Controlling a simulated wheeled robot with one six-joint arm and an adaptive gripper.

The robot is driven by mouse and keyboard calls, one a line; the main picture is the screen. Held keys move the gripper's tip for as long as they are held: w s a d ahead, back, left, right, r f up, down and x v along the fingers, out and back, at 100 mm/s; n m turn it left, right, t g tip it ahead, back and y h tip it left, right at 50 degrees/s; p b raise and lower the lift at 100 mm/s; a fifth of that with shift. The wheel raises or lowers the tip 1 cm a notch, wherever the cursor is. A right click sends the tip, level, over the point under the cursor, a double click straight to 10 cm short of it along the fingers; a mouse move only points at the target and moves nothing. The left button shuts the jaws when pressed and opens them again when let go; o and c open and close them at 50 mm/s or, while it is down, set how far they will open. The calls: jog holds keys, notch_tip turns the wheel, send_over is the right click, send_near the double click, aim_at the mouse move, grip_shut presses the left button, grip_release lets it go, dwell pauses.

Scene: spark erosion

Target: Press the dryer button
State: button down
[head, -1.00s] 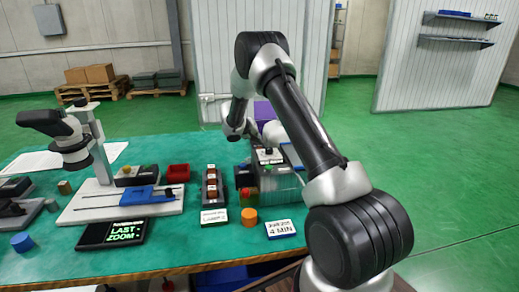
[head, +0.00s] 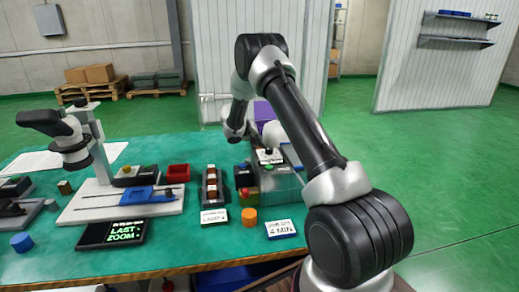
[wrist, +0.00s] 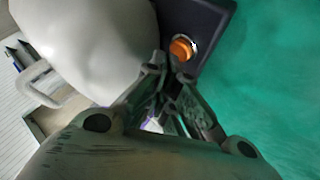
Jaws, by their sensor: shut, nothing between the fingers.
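In the wrist view an orange round button (wrist: 182,48) in a pale ring sits on a dark base (wrist: 208,22). A white rounded body (wrist: 90,45), which looks like the dryer, stands beside it on the left. My gripper (wrist: 165,64) is shut and empty, its fingertips right by the button's lower left side. Whether they touch it I cannot tell. In the head view my arm reaches to the far right part of the table, where a white rounded shape (head: 273,134) shows partly behind it. My fingers and the button cannot be made out there.
A clear box-like unit (head: 280,188) stands under my arm. To the left are a dark rack (head: 212,188), a red bin (head: 178,173) and a microscope (head: 72,140). Small signs and an orange cylinder (head: 249,217) lie near the front edge. Bare green surface (wrist: 260,90) lies right of the base.

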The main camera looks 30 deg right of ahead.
jog(key=shift+f, duration=0.5)
dwell(0.4)
jog(key=shift+r, duration=0.9)
jog(key=shift+r, duration=2.5)
